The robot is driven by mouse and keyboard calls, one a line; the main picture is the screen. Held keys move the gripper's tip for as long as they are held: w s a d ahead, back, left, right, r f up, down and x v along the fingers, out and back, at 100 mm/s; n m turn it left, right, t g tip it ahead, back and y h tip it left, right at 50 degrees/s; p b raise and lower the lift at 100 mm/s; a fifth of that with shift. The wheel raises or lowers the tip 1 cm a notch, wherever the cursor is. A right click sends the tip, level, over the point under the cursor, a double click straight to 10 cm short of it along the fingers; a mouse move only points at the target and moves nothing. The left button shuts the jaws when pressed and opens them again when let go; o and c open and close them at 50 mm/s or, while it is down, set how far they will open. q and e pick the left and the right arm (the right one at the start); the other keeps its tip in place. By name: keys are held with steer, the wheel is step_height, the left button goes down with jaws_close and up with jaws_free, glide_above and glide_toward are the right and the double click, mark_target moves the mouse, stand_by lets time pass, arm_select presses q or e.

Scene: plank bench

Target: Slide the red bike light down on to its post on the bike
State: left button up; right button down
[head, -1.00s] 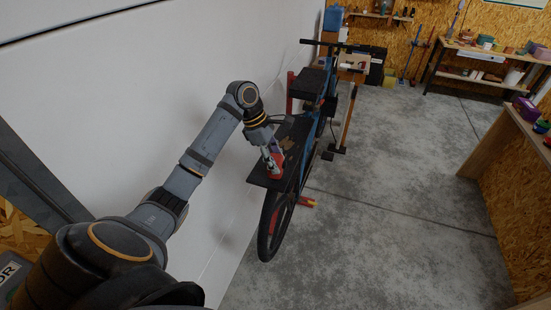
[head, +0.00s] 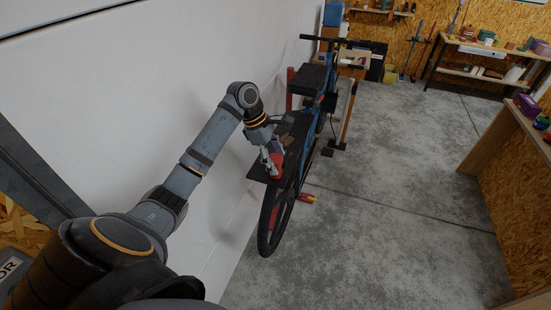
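The blue and black bike (head: 308,140) stands by the white wall, with a flat dark rack (head: 262,171) over its rear wheel. My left gripper (head: 271,156) reaches down over the rack from the left. The red bike light (head: 274,166) is at its fingertips, and the fingers look closed on it. The light is low over the rear part of the rack; I cannot tell whether it touches. The post is not distinguishable, hidden by the gripper and light or too small. My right gripper is not in view.
A red stand foot (head: 307,197) sticks out beside the rear wheel. A wooden-handled tool (head: 347,115) stands right of the bike. A workbench (head: 490,58) is at the back right and a wooden counter (head: 525,125) at the right. The concrete floor between is clear.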

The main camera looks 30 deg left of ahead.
arm_select(q)
steer(key=v, duration=0.7)
steer(key=shift+r, duration=0.2)
steer(key=shift+a, duration=0.1)
stand_by(0.3)
